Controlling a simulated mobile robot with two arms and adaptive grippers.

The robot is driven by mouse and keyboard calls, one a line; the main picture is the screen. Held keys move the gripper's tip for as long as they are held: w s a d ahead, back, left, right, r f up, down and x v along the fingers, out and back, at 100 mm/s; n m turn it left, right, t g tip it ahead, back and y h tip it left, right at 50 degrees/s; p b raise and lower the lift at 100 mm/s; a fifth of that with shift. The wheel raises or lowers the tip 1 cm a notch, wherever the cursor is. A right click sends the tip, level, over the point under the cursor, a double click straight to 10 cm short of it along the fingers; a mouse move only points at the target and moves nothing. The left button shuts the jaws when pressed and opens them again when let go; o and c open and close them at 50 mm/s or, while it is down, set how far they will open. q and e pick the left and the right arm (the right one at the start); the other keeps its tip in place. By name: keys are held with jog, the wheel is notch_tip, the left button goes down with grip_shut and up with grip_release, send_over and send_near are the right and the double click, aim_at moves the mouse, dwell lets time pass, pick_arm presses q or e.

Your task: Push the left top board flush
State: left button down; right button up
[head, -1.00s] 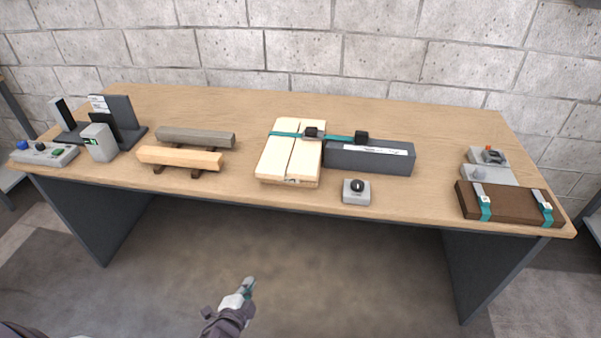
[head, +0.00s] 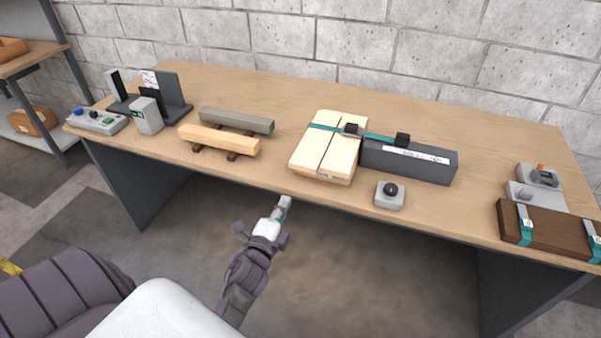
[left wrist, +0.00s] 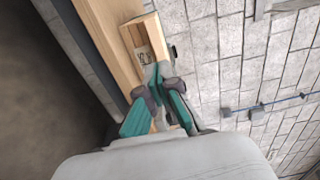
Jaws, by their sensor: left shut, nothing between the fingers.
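A small pale-wood pallet (head: 335,182) lies on the table, with a left top board (head: 313,148) and a right top board (head: 342,153) side by side and a narrow dark gap between them. A teal strap (head: 324,127) crosses their far part. From this angle I cannot tell how far the left board stands out. My left gripper (head: 284,203) is shut and empty, in front of the table edge, left of and nearer than the pallet. In the left wrist view, its fingers (left wrist: 162,75) point towards the pallet's stamped end (left wrist: 144,56). My right gripper is not in view.
A dark grey box (head: 410,161) adjoins the pallet on the right, with a black-knobbed grey unit (head: 390,195) in front. Two wooden beams (head: 220,138) lie to the left. A brown strapped case (head: 552,230) is at the far right. The table front (head: 270,178) before the pallet is clear.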

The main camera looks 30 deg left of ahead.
aim_at(303, 166)
pick_arm(q)
jog(key=p+x, duration=0.1)
jog(key=x, duration=1.1)
jog(key=shift+w+a, duration=0.1)
jog(key=shift+w+f, duration=0.1)
jog(key=shift+w, duration=0.2)
jog(key=b+x, duration=0.3)
jog(key=x, duration=0.1)
jog(key=shift+w+a+f, duration=0.1)
jog(key=shift+w+a, duration=0.05)
jog(key=shift+a, duration=0.05)
jog(key=shift+w+a, duration=0.1)
jog(key=shift+w, duration=0.1)
jog(key=shift+r, duration=0.4)
